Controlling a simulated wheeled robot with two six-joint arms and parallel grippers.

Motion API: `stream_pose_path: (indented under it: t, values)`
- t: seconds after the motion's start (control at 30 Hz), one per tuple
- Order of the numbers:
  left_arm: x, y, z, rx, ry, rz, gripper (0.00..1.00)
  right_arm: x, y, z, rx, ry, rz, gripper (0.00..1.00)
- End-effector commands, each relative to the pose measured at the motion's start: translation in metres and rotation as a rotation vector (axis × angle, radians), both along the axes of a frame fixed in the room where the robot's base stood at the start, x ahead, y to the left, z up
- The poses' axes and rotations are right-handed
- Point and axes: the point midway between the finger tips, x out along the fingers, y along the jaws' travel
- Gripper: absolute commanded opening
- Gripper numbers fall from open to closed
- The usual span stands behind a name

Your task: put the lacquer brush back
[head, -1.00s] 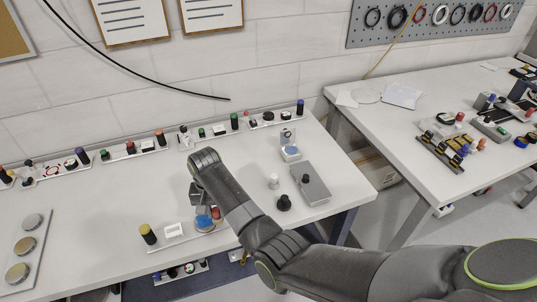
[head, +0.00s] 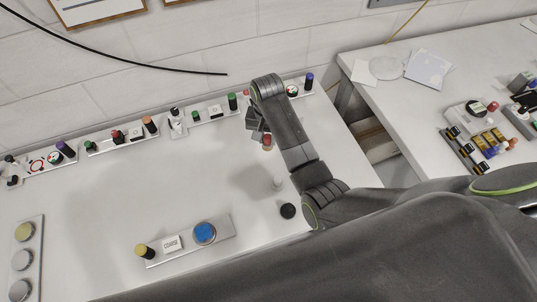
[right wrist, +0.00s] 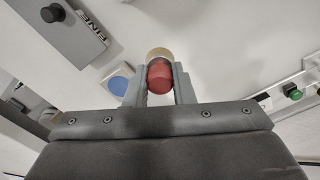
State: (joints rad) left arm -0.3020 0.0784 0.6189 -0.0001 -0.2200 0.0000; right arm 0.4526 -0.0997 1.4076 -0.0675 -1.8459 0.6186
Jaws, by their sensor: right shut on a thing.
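My right gripper (head: 258,128) is above the work table, a little in front of the back row. It is shut on a red-capped piece (head: 267,143). In the right wrist view, the piece's red rounded end (right wrist: 160,77) and a tan part (right wrist: 159,54) show between the two fingers. I cannot tell for sure whether this is the lacquer brush. The front holder (head: 221,237) carries a yellow-topped black piece (head: 143,250), a white block marked COARSE (head: 172,243) and a blue-topped round piece (head: 205,233). My left gripper is not in view.
Several narrow holders with small coloured pieces line the wall, among them a green-topped one (head: 232,101). A white peg (head: 278,182) and a black knob (head: 288,211) stand near my right arm. The table's middle is clear.

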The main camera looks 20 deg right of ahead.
Motion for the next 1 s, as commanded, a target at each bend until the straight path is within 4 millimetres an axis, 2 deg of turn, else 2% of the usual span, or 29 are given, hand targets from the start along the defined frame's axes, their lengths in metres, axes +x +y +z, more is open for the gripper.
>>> stream_pose_path:
  t: [0.1, 0.23, 0.53, 0.7, 0.8, 1.0]
  values:
    - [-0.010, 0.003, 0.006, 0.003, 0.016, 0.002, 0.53, -0.003, -0.003, -0.014, -0.001, 0.006, -0.005, 0.01]
    - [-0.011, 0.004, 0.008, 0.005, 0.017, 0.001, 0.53, -0.003, -0.003, -0.038, -0.002, 0.005, -0.004, 0.01]
    - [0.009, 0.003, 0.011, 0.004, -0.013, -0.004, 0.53, -0.003, -0.002, -0.066, -0.001, 0.004, -0.004, 0.01]
    - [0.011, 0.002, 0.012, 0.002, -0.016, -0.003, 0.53, -0.002, -0.002, -0.088, -0.001, 0.003, -0.004, 0.01]
    - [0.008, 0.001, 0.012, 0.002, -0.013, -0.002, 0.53, -0.002, -0.002, -0.095, 0.000, 0.001, -0.004, 0.01]
    - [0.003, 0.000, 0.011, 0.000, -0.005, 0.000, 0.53, -0.002, -0.002, -0.097, 0.000, 0.000, -0.004, 0.01]
